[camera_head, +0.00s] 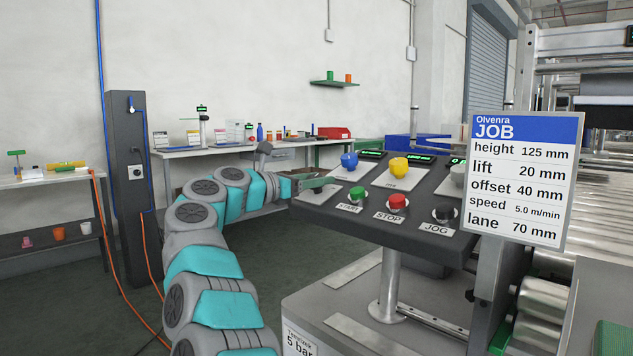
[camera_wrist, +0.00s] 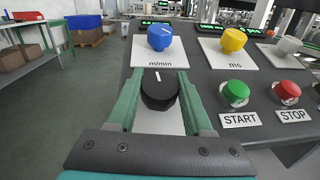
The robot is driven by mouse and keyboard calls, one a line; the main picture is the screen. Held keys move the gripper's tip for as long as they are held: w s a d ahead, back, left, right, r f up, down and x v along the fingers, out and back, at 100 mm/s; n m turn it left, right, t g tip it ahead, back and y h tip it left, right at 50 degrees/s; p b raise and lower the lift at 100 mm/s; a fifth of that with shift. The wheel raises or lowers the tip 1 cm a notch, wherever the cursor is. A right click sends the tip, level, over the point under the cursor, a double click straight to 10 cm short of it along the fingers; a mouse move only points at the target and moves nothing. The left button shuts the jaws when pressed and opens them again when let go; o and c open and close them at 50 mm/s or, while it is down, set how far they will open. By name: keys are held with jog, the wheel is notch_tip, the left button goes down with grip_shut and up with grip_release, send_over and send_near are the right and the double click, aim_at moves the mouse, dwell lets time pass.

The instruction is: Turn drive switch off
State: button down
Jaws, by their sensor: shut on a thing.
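A round black knob (camera_wrist: 160,92) with a white mark sits on a pale plate (camera_wrist: 160,121) at the left of the sloping dark control panel (camera_head: 330,218). Its mark points roughly away from my wrist. I take this knob for the drive switch, but its label is hidden. My gripper (camera_wrist: 158,84) is shut on the knob, with one green finger on each side. In the head view my gripper (camera_head: 308,182) reaches the panel's left edge and hides the knob.
Beyond the knob stand a blue knob (camera_wrist: 159,38) marked m/min and a yellow knob (camera_wrist: 233,41). Green START (camera_wrist: 235,91) and red STOP (camera_wrist: 287,91) buttons lie close to the right. A black JOG button (camera_head: 444,213) is further right. A job sign (camera_head: 522,180) stands beside the panel.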

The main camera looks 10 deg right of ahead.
jog(key=shift+f+n+t+y+b, duration=0.2)
jog(key=shift+n+t+y+b, duration=0.45)
jog(key=shift+b, duration=1.05)
jog(key=shift+n+t+b, duration=0.35)
jog(key=shift+b, duration=0.15)
jog(key=shift+r+n+t+y+b, duration=0.1)
jog(key=shift+n+t+y+b, duration=0.65)
jog(key=shift+n+t+b, duration=0.25)
jog(key=shift+r+n+t+y+b, duration=0.2)
jog(key=shift+n+t+y+b, duration=0.35)
jog(key=shift+n+t+y, duration=0.75)
jog(key=shift+a+n+y, duration=0.1)
jog(key=shift+n+y, duration=1)
jog(key=shift+n, duration=0.1)
jog(key=shift+w+y, duration=0.1)
jog(key=shift+y, duration=0.2)
jog(key=shift+c, duration=1.5)
grip_release()
jog(key=shift+f, duration=0.1)
jog(key=shift+a, duration=0.1)
